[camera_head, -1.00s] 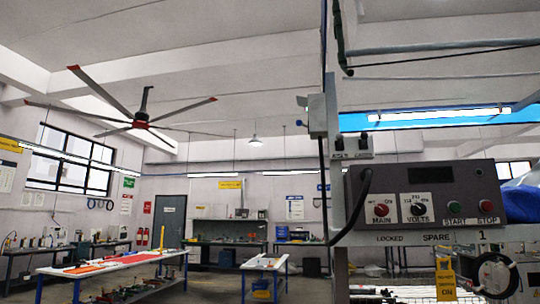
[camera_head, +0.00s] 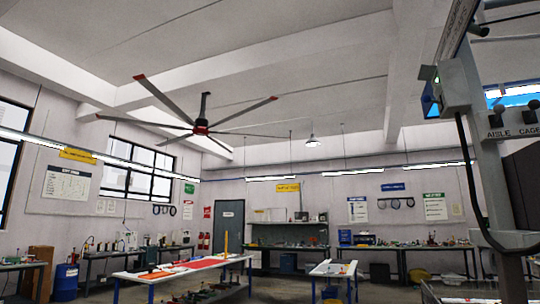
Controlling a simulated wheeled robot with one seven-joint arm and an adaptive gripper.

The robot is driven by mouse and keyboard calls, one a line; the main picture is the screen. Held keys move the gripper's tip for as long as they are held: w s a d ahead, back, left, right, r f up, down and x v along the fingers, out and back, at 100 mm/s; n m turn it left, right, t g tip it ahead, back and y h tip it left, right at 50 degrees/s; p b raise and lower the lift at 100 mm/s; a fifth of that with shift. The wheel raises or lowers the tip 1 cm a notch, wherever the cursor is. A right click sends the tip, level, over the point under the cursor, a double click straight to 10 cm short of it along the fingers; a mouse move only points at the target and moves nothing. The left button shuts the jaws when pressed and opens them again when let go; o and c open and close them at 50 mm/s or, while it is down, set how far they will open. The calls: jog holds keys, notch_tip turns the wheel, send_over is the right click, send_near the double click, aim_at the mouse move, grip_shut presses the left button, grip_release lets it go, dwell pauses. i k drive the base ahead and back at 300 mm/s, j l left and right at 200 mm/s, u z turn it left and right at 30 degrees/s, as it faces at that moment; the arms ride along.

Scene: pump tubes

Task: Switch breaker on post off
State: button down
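A grey post (camera_head: 490,182) stands at the right edge. A small light-grey box (camera_head: 457,86) with a blue side face and a small green light is fixed high on it. Below and to the right of the box, a plate labelled AISLE and CAGE carries two dark toggle levers (camera_head: 496,120). I cannot tell which of these is the breaker, nor make out its switch position. My gripper is not in view.
A black cable (camera_head: 466,180) hangs from the box along the post. A dark panel (camera_head: 523,185) is cut off at the right edge. A white workbench (camera_head: 180,271) with red mats stands in the room, with benches along the back wall. A ceiling fan (camera_head: 200,129) hangs overhead.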

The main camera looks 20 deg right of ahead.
aim_at(426, 99)
jog(key=i+j, duration=0.1)
jog(key=i, duration=0.35)
jog(key=i+z, duration=0.1)
jog(key=i, duration=0.35)
jog(key=i+j+z, duration=0.2)
jog(key=i+z, duration=0.25)
jog(key=i+j+z, duration=0.3)
jog(key=z, duration=0.15)
jog(key=i+j+z, duration=0.45)
